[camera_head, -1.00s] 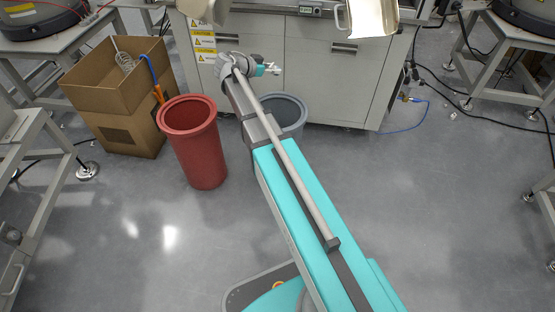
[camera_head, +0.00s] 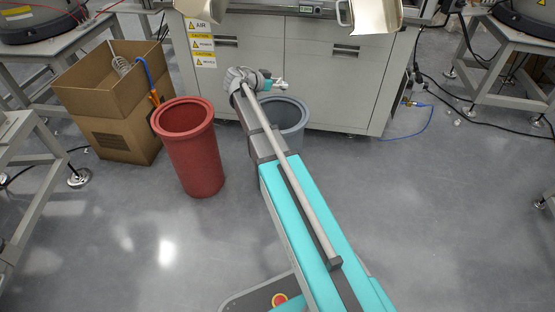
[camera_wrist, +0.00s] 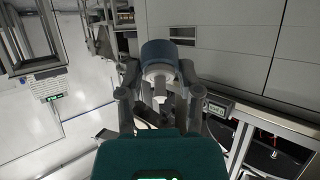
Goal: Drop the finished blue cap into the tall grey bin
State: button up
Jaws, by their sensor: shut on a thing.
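The blue cap (camera_wrist: 160,52) is dark blue with a pale inner part facing me in the wrist view. My gripper (camera_wrist: 160,78) is shut on it, with one finger on each side. In the head view, my gripper (camera_head: 277,85) is small, at the end of the outstretched arm, and the cap cannot be made out there. The tall grey bin (camera_head: 294,128) stands on the floor in front of the cabinet. My arm hides its left side. My gripper shows just above its rim in the picture; I cannot tell whether it is over the opening. The wrist view shows no bin.
A red bin (camera_head: 197,165) stands left of the grey one, close to my arm. A cardboard box (camera_head: 117,133) with odds and ends is farther left. The grey cabinet (camera_head: 330,75) with warning labels rises behind the grey bin. Floor at the right is clear; cables lie farther back.

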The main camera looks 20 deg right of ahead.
jog(key=shift+f, duration=0.1)
jog(key=shift+f+b, duration=2.9)
jog(key=shift+b, duration=0.15)
jog(key=o, duration=0.7)
jog(key=shift+o, duration=0.2)
jog(key=shift+r, duration=0.15)
notch_tip(320, 180, up, 6)
jog(key=p, duration=0.6)
jog(key=s+a+r+p, duration=0.1)
jog(key=a+r+p, duration=0.3)
jog(key=r+p, duration=0.8)
jog(key=a+r+p, duration=0.5)
jog(key=r+p, duration=0.7)
jog(key=shift+s+a, duration=0.2)
jog(key=shift+s, duration=0.15)
